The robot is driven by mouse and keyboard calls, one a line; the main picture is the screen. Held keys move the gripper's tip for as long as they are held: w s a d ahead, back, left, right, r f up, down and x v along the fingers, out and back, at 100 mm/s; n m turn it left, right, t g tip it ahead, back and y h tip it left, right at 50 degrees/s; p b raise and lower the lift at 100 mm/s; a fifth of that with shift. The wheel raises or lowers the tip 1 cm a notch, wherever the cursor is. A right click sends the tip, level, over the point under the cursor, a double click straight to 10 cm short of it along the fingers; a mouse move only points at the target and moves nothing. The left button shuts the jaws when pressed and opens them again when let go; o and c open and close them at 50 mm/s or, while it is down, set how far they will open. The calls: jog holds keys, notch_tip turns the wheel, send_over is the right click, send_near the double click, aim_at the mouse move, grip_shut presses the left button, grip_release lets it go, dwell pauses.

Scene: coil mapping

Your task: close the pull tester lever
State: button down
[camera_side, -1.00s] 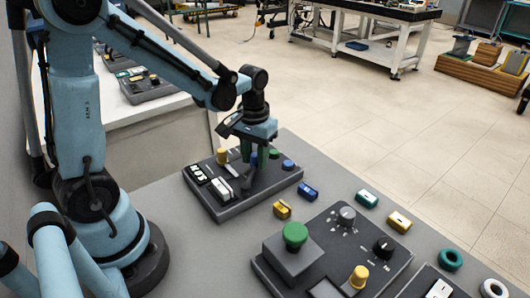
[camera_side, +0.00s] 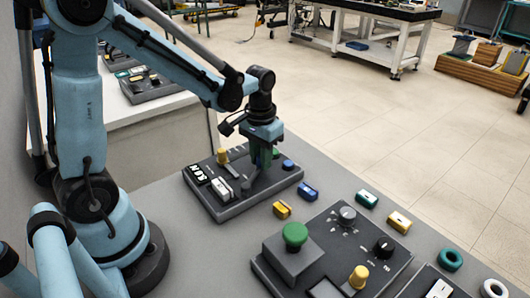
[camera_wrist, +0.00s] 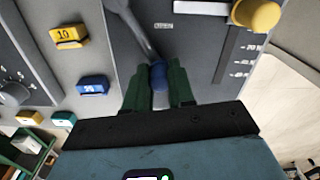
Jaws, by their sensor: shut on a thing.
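The pull tester (camera_side: 235,205) is a dark grey panel with a yellow knob (camera_side: 222,156), white switches (camera_side: 220,187) and a lever. In the wrist view the grey lever arm (camera_wrist: 135,32) runs down from the top edge to a blue knob (camera_wrist: 158,76) at its end. My gripper (camera_wrist: 160,88) has its two green fingers on either side of the blue knob, shut on it. In the side view my gripper (camera_side: 264,165) points down over the panel's right half, and its fingers and body hide the lever knob.
A yellow block (camera_side: 282,210) and a blue block (camera_side: 308,191) lie just right of the panel. A second dark panel (camera_side: 335,250) with a green button (camera_side: 295,234) stands nearer the camera. Teal (camera_side: 367,199) and pale yellow (camera_side: 399,221) blocks lie behind it.

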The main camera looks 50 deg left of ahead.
aim_at(276, 180)
jog(key=d+m, duration=0.1)
jog(key=m, duration=0.1)
jog(key=w+d+m, duration=0.1)
jog(key=d+m, duration=0.1)
jog(key=shift+m, duration=0.3)
jog(key=shift+d+m, duration=0.8)
jog(key=shift+m, duration=0.4)
jog(key=shift+s+d+m, duration=0.2)
jog(key=shift+d+m, duration=0.6)
jog(key=shift+m, duration=0.4)
jog(key=shift+d, duration=0.1)
jog(key=c, duration=1)
grip_release()
jog(key=shift+o, duration=0.2)
jog(key=shift+r, duration=0.1)
notch_tip(276, 180, up, 12)
jog(key=shift+s, duration=0.1)
